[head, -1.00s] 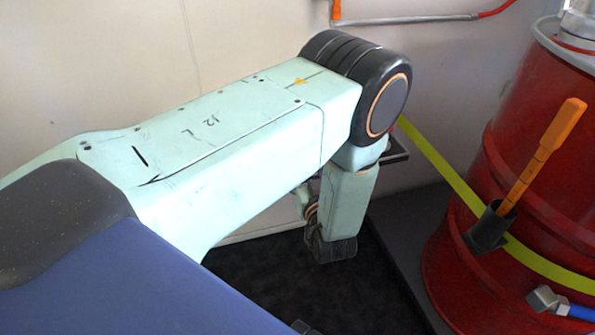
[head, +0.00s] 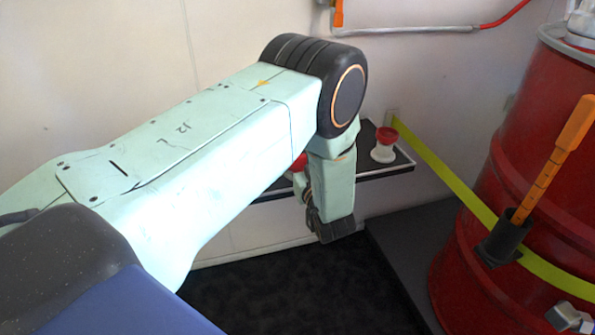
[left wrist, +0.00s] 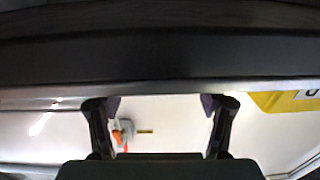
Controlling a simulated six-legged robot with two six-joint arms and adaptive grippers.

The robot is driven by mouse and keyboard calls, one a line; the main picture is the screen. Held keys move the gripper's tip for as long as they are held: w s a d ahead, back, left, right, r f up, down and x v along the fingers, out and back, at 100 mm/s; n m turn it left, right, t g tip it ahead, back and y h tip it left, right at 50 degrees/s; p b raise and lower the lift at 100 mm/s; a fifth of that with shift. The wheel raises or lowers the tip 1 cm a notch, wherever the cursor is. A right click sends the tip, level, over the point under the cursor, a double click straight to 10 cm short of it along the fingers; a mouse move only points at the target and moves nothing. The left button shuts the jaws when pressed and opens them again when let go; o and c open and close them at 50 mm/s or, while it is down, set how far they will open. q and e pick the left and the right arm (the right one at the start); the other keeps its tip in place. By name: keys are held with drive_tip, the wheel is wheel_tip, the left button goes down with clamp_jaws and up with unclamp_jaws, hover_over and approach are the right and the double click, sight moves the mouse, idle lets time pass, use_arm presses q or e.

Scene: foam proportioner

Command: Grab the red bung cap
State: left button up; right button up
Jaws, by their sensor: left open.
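A red cap (head: 387,135) sits on a white spool-shaped piece (head: 383,152) at the right end of the dark wall shelf. A second red item (head: 299,163) shows only in part behind my left arm; I cannot tell which of the two is the bung cap. My left arm hangs down in front of the shelf, left of the white piece, and hides much of the shelf. In the left wrist view my left gripper (left wrist: 160,103) is open, with nothing between its two fingers. No red cap can be made out between them. My right gripper is not in view.
The dark shelf (head: 398,166) juts from the pale wall. A red drum (head: 480,255) with a yellow band and an orange-handled tool (head: 553,150) in a black holder stands at the right. In the left wrist view a dark slab (left wrist: 160,55) crosses above the fingers.

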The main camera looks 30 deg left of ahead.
use_arm(q)
drive_tip(key=shift+r, duration=0.1)
drive_tip(key=shift+c, duration=0.3)
drive_tip(key=c, duration=1.2)
